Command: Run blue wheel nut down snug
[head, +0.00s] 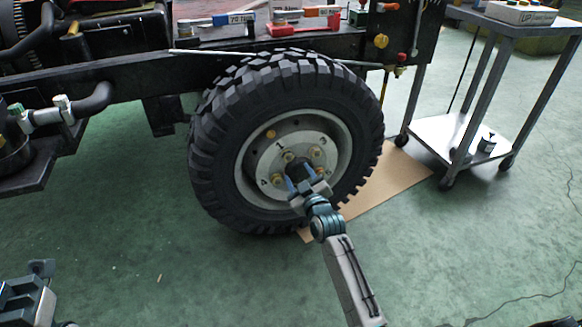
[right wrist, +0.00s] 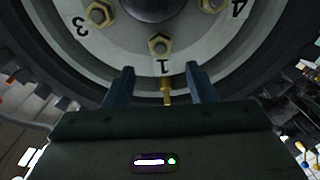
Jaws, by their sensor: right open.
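The wheel (head: 213,150) has a pale grey hub with brass-coloured nuts around its dark centre. One nut (head: 289,156) is by the number 1; it also shows in the right wrist view (right wrist: 160,44). Others are by 3 (right wrist: 100,14) and 4 (right wrist: 211,3). I cannot make out a blue nut. My right gripper (head: 303,178) is open in front of the lower hub and hides part of it. In the right wrist view its blue fingers (right wrist: 160,82) stand either side of a thin brass stem, apart from it. Part of my left arm shows at lower left; its jaws are unclear.
The wheel hangs under a dark chassis rail (head: 130,76) bearing tools and boxes. A brown board (head: 395,172) lies on the green floor behind the wheel. A metal cart (head: 432,132) stands at right. The floor in front is clear.

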